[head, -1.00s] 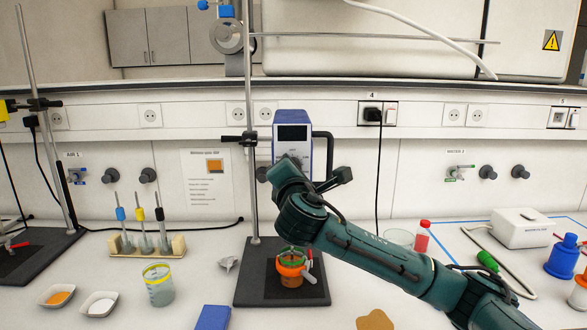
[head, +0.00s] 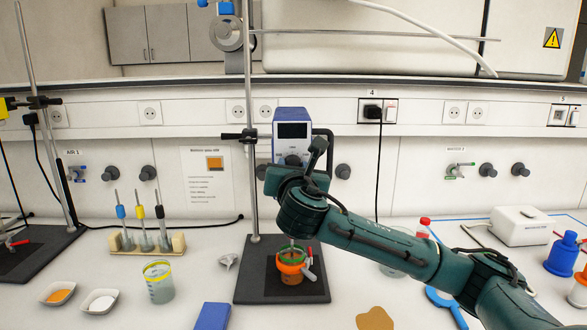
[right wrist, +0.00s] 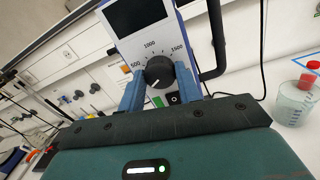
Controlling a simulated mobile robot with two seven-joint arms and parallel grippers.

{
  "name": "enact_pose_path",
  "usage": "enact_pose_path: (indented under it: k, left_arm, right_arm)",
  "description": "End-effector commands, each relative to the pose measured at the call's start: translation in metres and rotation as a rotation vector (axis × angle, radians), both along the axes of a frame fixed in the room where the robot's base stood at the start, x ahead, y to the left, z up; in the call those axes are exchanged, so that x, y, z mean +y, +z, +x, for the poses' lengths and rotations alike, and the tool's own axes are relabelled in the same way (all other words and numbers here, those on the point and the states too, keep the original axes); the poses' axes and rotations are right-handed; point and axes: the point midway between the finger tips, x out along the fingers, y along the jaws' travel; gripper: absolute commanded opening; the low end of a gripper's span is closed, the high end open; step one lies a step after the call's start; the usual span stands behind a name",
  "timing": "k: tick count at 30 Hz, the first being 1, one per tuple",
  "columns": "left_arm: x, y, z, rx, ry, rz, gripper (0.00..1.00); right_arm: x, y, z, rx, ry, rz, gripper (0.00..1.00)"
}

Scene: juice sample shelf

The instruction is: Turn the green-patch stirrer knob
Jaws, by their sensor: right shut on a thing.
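The stirrer (head: 292,132) is a blue and white box with a dark display, clamped on a stand at centre. Its round black knob (right wrist: 158,72) shows in the right wrist view between my two blue fingers, with its pale pointer line toward the lower left. A dial marked 500, 1000 and 1500 surrounds it. A small green patch (right wrist: 157,101) shows on the panel below the knob. My right gripper (right wrist: 159,80) is shut on the knob. In the head view the gripper and wrist partly cover the stirrer's lower front. My left gripper is not in view.
Below the stirrer, an orange vessel (head: 290,270) stands on the dark stand base (head: 255,285). A beaker (head: 158,283), two powder dishes and a rack of coloured-grip tools stand left. A blue block (head: 212,316) lies in front. A white box (head: 520,228) stands right.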

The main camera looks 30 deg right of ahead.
Motion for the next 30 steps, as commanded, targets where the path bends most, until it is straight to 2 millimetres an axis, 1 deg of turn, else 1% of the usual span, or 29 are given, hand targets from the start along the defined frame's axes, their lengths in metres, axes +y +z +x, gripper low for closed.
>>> enact_pose_path:
  k: [17, 18, 25, 30]
  left_arm:
    - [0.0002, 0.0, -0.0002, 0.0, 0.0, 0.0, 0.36]
    - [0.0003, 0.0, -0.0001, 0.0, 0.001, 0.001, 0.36]
    - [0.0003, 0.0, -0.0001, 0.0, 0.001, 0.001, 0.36]
    - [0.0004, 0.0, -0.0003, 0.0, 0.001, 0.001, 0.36]
  right_arm:
    - [0.0001, -0.0009, 0.0001, 0.019, 0.0, -0.027, 0.11]
    - [0.0001, -0.0009, 0.0001, 0.019, 0.0, -0.027, 0.36]
    - [0.0001, -0.0006, 0.0001, 0.018, 0.0, -0.026, 0.55]
    - [0.0001, -0.0004, 0.0, 0.017, 0.0, -0.026, 0.56]
